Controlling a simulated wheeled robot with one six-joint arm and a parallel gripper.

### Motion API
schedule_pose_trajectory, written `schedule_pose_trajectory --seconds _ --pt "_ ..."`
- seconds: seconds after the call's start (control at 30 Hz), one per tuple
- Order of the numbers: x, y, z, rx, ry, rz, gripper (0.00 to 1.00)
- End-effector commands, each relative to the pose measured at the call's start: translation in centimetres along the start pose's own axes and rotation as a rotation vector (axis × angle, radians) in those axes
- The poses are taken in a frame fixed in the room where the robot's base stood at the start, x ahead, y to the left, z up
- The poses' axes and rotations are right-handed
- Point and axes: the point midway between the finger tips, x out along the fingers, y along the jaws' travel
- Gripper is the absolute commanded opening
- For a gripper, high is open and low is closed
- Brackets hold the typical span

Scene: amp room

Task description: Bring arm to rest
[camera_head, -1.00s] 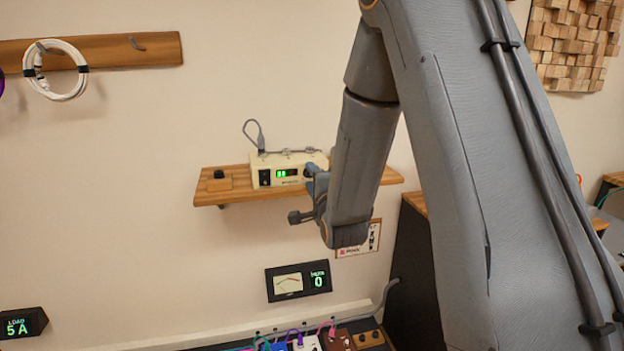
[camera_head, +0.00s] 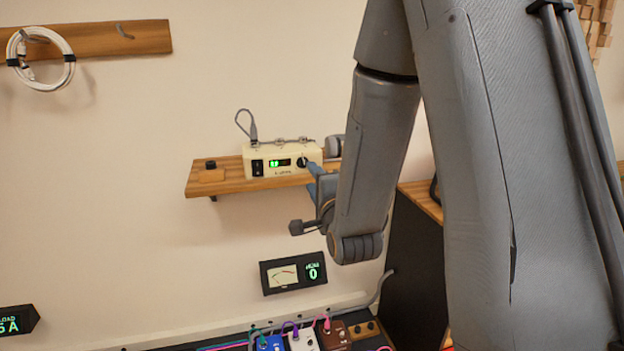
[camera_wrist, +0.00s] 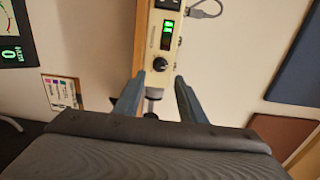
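My gripper (camera_wrist: 159,82) is open and empty, its two blue-grey fingers standing apart in the wrist view. In that view a black knob (camera_wrist: 160,64) on the front of a cream box lies just beyond and between the fingertips; I cannot tell whether they touch anything. In the head view my gripper (camera_head: 318,174) is at the right end of the cream box (camera_head: 257,152), beside its knob (camera_head: 302,162). My arm is extended forward toward the shelf, and its links hide part of the shelf's right side.
Below are a meter (camera_head: 293,273) and several pedals with cables, including a blue one (camera_head: 270,343). A dark cabinet (camera_head: 405,290) stands right. A white cable coil (camera_head: 41,58) hangs upper left.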

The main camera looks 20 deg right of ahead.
Motion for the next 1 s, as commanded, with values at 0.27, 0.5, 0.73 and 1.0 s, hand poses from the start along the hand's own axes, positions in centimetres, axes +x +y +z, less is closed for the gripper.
schedule_pose_trajectory --seconds 0.27,0.5,0.73,1.0 --pt "0.0 0.7 0.0 -0.048 -0.001 0.047 0.37" --pt "-2.0 5.9 0.1 -0.371 -0.069 0.368 0.37" --pt "-7.8 11.0 0.2 -0.725 -0.287 0.720 0.37" --pt "-18.1 13.8 0.4 -1.052 -0.725 1.048 0.37"
